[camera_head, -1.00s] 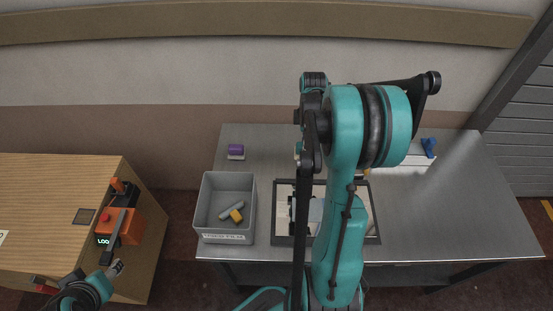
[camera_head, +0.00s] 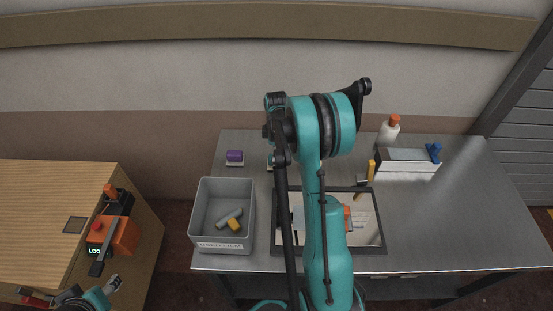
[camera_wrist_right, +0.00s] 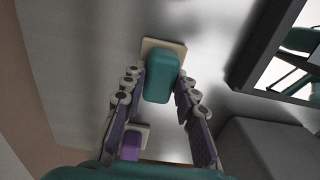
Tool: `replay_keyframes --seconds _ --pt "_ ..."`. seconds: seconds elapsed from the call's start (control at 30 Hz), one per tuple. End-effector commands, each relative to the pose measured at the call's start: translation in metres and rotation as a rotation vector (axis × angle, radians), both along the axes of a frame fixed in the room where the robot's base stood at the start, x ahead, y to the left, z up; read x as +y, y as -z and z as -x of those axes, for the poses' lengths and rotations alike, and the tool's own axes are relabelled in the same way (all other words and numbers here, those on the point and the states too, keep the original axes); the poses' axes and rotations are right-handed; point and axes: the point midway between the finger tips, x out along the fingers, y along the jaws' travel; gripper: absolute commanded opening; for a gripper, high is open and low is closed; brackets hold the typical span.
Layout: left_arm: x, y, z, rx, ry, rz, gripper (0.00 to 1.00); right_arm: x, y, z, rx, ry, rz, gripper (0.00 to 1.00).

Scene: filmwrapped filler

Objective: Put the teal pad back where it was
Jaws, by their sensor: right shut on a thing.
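The teal pad (camera_wrist_right: 161,76) is between the fingers of my right gripper (camera_wrist_right: 161,92) in the right wrist view, and the gripper is shut on it. A cream plate (camera_wrist_right: 175,43) shows at the pad's far end; I cannot tell whether pad and plate touch. In the head view my right arm hides this gripper and most of the pad. A purple pad (camera_head: 235,155) on a pale base stands at the back left of the metal table (camera_head: 450,215); it also shows in the wrist view (camera_wrist_right: 131,146). My left gripper (camera_head: 113,281) is at lower left, its jaws too small to judge.
A grey bin (camera_head: 205,215) with grey and yellow pieces stands at front left. A dark-framed tray (camera_head: 381,248) lies beside it, partly behind my arm. A white bottle (camera_head: 389,133), a white box (camera_head: 405,166) and a blue item (camera_head: 434,153) stand at back right. The table's right side is clear.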

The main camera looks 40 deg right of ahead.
Motion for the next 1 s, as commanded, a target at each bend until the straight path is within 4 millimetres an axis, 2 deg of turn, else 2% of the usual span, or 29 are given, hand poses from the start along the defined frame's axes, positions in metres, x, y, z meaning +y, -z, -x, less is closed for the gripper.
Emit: replay_keyframes --seconds 0.37,0.4,0.47,0.8,0.87,1.0 --pt "0.0 0.004 0.0 0.0 0.0 0.0 0.49 0.0 0.006 0.0 0.0 0.0 0.0 0.05" --pt "0.0 0.004 0.0 0.0 0.0 0.0 0.49 0.0 0.006 0.0 0.0 0.0 0.0 0.34" --pt "0.0 0.003 0.0 0.0 0.0 0.0 0.49 0.0 0.006 0.0 0.0 0.0 0.0 0.49" --pt "0.0 0.001 0.0 0.0 0.0 0.0 0.49 0.0 0.003 0.0 0.0 0.0 0.0 0.49" --pt "0.0 -0.002 0.0 0.0 0.0 0.0 0.49 0.0 -0.001 0.0 0.0 0.0 0.0 0.49" --pt "0.0 -0.01 0.0 0.0 0.0 0.0 0.49 0.0 -0.025 0.0 0.0 0.0 0.0 0.49"
